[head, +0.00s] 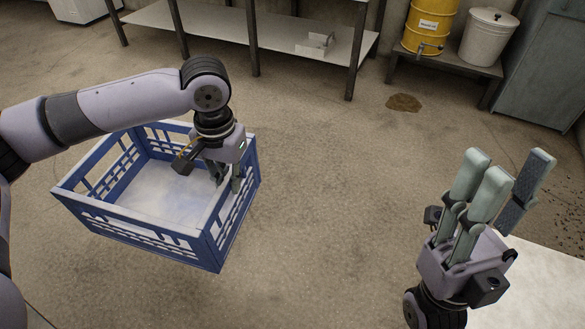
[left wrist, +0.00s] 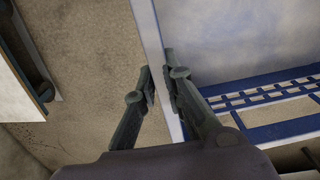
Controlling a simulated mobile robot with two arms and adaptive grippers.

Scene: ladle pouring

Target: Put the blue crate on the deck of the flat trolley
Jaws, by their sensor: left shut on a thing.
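The blue crate (head: 152,238) is at the left in the head view, with slotted blue walls and a pale, bare inside. My left gripper (head: 228,182) is shut on the crate's right wall, one side inside and one outside. In the left wrist view the fingers (left wrist: 158,88) close on the crate's pale rim (left wrist: 150,40). I cannot tell whether the crate rests on the floor or hangs just above it. My right gripper (head: 508,178) is open and empty at the lower right, fingers up. I cannot make out the flat trolley for certain.
A pale flat surface (head: 548,285) lies at the lower right, beside my right gripper. A long metal table (head: 225,25) stands at the back. A low bench holds a yellow drum (head: 428,24) and a white bucket (head: 488,38). The concrete floor between is clear apart from a brown stain (head: 404,103).

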